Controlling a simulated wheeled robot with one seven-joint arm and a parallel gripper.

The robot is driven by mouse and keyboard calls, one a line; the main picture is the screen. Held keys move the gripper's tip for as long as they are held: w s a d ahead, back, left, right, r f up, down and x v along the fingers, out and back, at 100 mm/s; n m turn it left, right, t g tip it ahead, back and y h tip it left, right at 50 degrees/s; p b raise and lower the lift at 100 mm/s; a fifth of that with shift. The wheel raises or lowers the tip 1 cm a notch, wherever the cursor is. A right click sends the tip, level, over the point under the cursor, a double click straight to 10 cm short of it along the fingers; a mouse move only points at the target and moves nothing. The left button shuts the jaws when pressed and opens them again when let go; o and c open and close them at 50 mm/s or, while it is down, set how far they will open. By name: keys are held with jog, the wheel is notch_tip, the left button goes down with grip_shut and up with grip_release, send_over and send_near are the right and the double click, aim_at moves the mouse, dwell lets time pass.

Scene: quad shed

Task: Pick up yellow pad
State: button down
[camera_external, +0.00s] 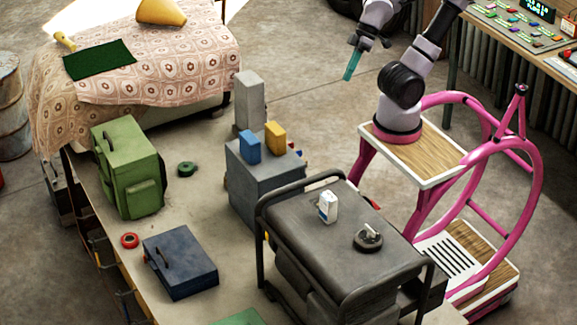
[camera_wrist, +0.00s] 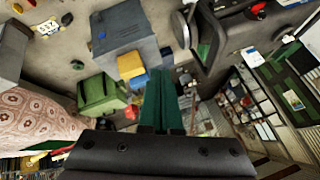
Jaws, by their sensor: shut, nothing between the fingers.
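A small yellow block (camera_external: 275,138), which may be the yellow pad, stands on top of a grey cabinet (camera_external: 262,190), beside a blue block (camera_external: 249,147). A larger yellow cushion-like thing (camera_external: 162,12) lies on the patterned bed at the back left, cut by the top edge. My gripper (camera_external: 352,66) has teal fingers and hangs in free air at the top centre, up and to the right of the cabinet. In the wrist view, the fingers (camera_wrist: 163,98) are together and hold nothing. A yellow patch (camera_wrist: 138,81) shows left of them, close to the blue block.
A green backpack (camera_external: 128,168), a blue-grey toolbox (camera_external: 180,262) and a red tape roll (camera_external: 129,240) stand on the workbench. A dark cart (camera_external: 345,245) with a small white carton (camera_external: 327,207) stands in front. Open floor (camera_external: 310,60) lies behind the cabinet.

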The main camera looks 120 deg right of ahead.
jog(key=shift+c, duration=1.4)
grip_release()
